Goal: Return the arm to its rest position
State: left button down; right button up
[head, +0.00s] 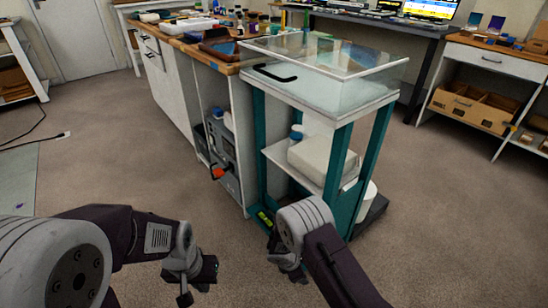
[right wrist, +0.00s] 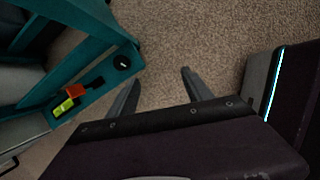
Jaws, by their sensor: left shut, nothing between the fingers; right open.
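My left arm comes in from the lower left in the head view. Its gripper (head: 196,284) is shut and empty, held over bare floor. My right arm comes in from the lower right, with its gripper (head: 287,264) close in front of the teal cart's lower frame. In the right wrist view the right gripper (right wrist: 157,85) shows two spread dark fingers with only carpet between them. It is open and holds nothing.
The teal cart (head: 337,165) with a clear-walled top stands just ahead; its frame (right wrist: 105,62) is left of the right fingers. A white cabinet (head: 172,85) with a cluttered wooden top is behind it. Carpet (head: 440,220) is free to the right.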

jog(key=w+d+r+m+t+p, duration=0.1)
jog(key=w+d+r+m, duration=0.1)
jog(key=r, duration=0.4)
jog(key=w+d+r+m, duration=0.1)
jog(key=w+d+r, duration=0.15)
jog(key=r, duration=0.45)
jog(key=s+d+r+m+y+p, duration=0.1)
jog(key=s+d+r+m, duration=0.15)
jog(key=r, duration=0.35)
jog(key=s+d+r+m+p, duration=0.1)
jog(key=d+r+m, duration=0.2)
jog(key=r+m, duration=0.15)
jog(key=s+a+r+m+g+y, duration=0.1)
jog(key=s+r+m+g+y, duration=0.2)
jog(key=s+m, duration=1.1)
notch_tip(320, 180, up, 39)
jog(key=s+n+t+p, duration=0.1)
jog(key=s+n+p, duration=0.1)
jog(key=p, duration=3.6)
jog(key=shift+s+a+f, duration=0.15)
jog(key=shift+a+f, duration=0.05)
